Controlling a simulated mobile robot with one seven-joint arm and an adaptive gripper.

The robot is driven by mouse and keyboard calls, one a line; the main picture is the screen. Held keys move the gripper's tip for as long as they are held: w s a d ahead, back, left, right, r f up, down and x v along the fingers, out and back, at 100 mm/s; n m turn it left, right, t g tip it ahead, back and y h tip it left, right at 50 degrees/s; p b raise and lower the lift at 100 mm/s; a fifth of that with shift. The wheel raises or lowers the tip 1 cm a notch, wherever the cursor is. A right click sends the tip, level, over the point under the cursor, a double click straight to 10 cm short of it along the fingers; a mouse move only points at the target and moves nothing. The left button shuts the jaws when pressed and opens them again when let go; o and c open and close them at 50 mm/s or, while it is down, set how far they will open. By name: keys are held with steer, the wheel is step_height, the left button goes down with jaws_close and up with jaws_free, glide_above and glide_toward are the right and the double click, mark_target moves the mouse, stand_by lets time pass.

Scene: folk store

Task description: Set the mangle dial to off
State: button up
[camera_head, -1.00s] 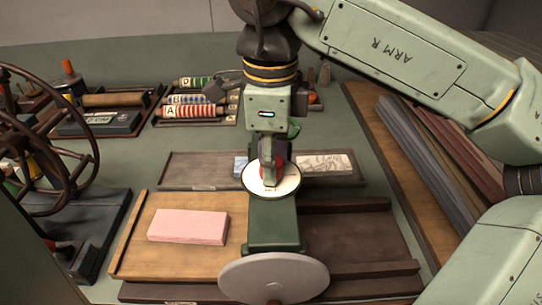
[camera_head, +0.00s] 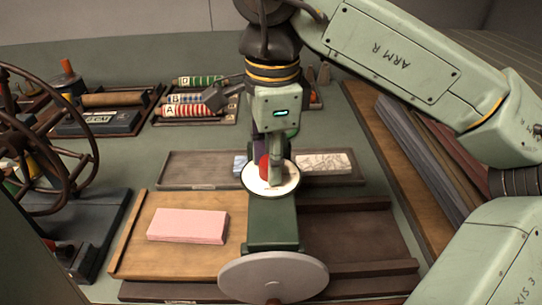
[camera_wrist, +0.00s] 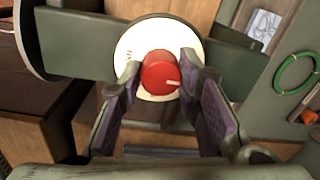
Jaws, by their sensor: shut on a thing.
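The mangle dial is a round white plate (camera_head: 287,183) with a red knob (camera_head: 264,168), on top of the green machine body (camera_head: 272,222). In the wrist view the red knob (camera_wrist: 158,75) sits in the middle of the white plate (camera_wrist: 135,45). A white pointer mark on the knob points to the right there. The plate's markings are too small to read. My gripper (camera_head: 270,172) points down over the dial and is shut on the red knob, with a finger on either side of it in the wrist view (camera_wrist: 160,82).
A grey disc (camera_head: 274,277) stands at the machine's near end. A pink block (camera_head: 188,226) lies on the wooden board to the left. A spoked handwheel (camera_head: 45,140) stands at far left. Striped rollers (camera_head: 190,111) lie behind. Long planks (camera_head: 405,160) lie to the right.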

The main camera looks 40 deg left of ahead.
steer(key=o, duration=1.2)
step_height(320, 180, up, 8)
steer(key=shift+s+d+f, duration=0.1)
steer(key=shift+f, duration=0.15)
steer(key=shift+s, duration=0.1)
